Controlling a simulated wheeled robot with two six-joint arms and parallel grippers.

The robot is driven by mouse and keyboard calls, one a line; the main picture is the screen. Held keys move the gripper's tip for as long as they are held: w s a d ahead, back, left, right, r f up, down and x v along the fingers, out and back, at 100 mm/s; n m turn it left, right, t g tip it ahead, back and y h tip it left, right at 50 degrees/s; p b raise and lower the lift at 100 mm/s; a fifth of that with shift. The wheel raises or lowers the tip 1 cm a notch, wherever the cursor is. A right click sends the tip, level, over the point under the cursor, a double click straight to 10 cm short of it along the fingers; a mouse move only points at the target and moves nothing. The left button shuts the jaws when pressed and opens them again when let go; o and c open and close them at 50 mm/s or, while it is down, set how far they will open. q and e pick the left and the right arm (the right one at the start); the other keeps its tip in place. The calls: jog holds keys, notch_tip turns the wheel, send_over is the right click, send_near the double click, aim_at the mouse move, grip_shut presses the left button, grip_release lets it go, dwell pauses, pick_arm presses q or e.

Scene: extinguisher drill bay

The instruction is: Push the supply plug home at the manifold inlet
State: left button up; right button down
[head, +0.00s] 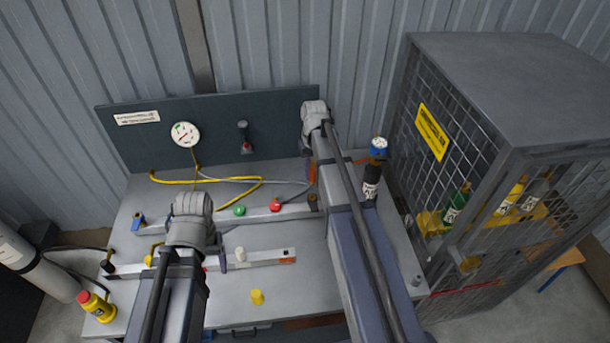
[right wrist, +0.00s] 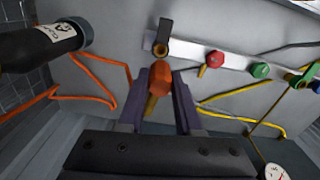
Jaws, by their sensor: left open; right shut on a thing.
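The manifold (head: 255,214) is a pale bar on the bench with a green knob (head: 239,210), a red knob (head: 276,205) and a brass-and-dark inlet (head: 313,201) at its right end. In the right wrist view the inlet (right wrist: 161,38) is close ahead of my right gripper (right wrist: 160,85), which is shut on the orange supply plug (right wrist: 160,78). The plug's orange end points at the inlet; I cannot tell whether they touch. My right arm hides most of this in the head view. My left gripper (head: 215,260) is open above the front bar, partly hidden by its arm.
A black bottle with a blue top (head: 371,175) stands right of my right arm. A mesh cage (head: 470,150) borders the bench at right. Yellow hose (head: 240,181) and a gauge (head: 185,134) are behind. A yellow cap (head: 257,297) lies at the front.

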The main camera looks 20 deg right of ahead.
aim_at(313, 185)
jog(key=shift+s, duration=0.1)
jog(key=shift+f+b, duration=2)
jog(key=shift+f+b, duration=0.4)
jog(key=shift+b, duration=0.05)
jog(key=shift+f+b, duration=1.05)
jog(key=shift+f+b, duration=0.75)
jog(key=shift+b, duration=0.05)
dwell(0.8)
jog(key=c, duration=0.5)
grip_release()
